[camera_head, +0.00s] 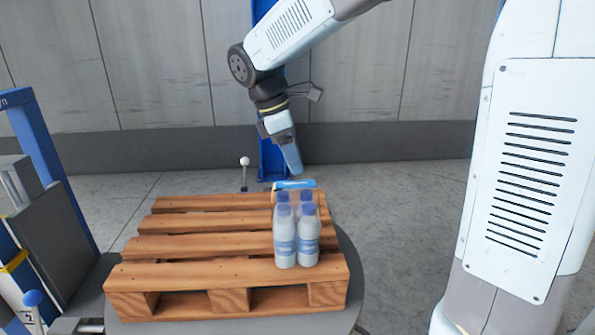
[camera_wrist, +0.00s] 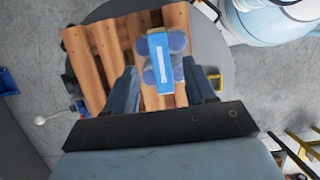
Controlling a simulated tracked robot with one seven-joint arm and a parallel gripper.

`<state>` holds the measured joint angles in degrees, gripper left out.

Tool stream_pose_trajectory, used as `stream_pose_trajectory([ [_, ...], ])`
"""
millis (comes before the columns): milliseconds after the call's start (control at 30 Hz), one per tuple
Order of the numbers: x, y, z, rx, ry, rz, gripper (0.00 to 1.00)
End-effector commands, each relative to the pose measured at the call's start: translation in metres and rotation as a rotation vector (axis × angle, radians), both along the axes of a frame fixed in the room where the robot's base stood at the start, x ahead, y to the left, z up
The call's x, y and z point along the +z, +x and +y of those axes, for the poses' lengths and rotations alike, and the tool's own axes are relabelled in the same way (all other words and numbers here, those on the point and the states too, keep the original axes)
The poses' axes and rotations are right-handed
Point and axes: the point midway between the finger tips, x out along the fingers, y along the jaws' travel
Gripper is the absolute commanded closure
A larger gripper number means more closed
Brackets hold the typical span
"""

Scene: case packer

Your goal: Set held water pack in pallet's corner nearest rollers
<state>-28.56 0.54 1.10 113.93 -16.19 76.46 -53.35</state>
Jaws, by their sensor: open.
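The water pack (camera_head: 285,245) is a small group of white bottles with blue caps and blue labels. It stands upright on the near right corner of the wooden pallet (camera_head: 185,275). A blue handle with a white label (camera_wrist: 161,62) shows above the caps in the wrist view. My gripper (camera_head: 293,168) is open and empty, above the pack and apart from it. In the wrist view the pack shows in the gap between the two fingers. No rollers can be made out clearly.
The pallet rests on a round grey turntable (camera_head: 352,275); its left and far slats are bare. Blue-framed machinery (camera_head: 45,130) stands at the left. A blue post (camera_head: 268,165) stands behind the pallet. A small white-knobbed lever (camera_head: 244,162) is near its far edge.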

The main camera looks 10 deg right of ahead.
Motion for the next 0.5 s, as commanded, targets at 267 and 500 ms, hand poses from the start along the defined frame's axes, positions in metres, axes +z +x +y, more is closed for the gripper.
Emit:
stream_pose_trajectory([
  [267,0.047,0.001,0.017,0.001,0.002,-0.002,0.45],
  [500,0.065,0.001,0.023,0.0,0.001,0.001,0.45],
])
